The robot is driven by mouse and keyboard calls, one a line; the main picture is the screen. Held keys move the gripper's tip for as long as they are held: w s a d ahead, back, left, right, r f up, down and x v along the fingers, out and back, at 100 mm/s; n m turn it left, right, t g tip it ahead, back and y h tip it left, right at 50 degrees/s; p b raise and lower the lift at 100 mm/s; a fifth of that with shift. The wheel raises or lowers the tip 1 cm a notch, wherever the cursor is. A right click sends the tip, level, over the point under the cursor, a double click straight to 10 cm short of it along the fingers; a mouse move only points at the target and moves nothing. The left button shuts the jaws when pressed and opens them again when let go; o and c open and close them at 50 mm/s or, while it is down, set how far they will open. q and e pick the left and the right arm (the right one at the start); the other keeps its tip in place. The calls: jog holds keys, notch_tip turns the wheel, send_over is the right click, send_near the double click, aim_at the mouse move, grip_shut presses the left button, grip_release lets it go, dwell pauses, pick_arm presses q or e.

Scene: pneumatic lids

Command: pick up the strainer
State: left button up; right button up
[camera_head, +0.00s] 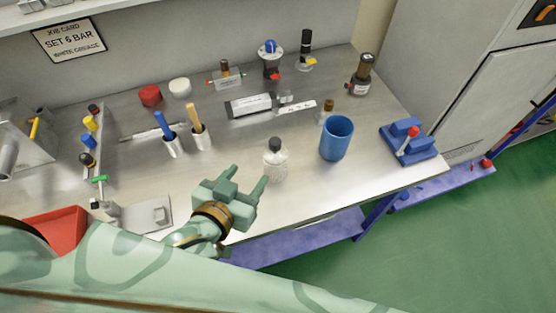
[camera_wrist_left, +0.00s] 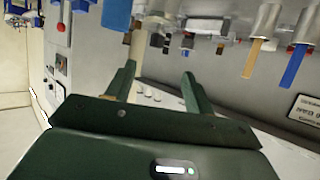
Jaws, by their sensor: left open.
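I cannot tell for certain which piece is the strainer. A small brass-coloured fitting (camera_head: 327,113) stands just behind the blue cup (camera_head: 336,138), and a dark amber-bodied unit (camera_head: 361,76) stands at the back right. My left gripper (camera_head: 250,179) is open and empty above the front of the bench, left of the white bottle (camera_head: 275,163) with a dark cap. In the left wrist view the gripper's fingers (camera_wrist_left: 158,76) are apart with nothing between them. The blue cup (camera_wrist_left: 117,14) shows beyond them there.
Two holders with a blue handle (camera_head: 162,126) and a yellow handle (camera_head: 194,118) stand left of the bottle. A blue vise-like block (camera_head: 408,143) is at the right edge. A red bin (camera_head: 58,230) is at front left. Bare bench lies right of the bottle.

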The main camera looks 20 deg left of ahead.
aim_at(273, 149)
pick_arm(q)
jog(key=b+x, duration=0.1)
jog(key=x, duration=1.2)
jog(key=b+x, duration=0.1)
jog(key=x, duration=0.2)
jog(key=shift+s+d+f, duration=0.1)
jog(key=shift+d+f, duration=0.1)
jog(key=shift+f, duration=0.15)
grip_shut()
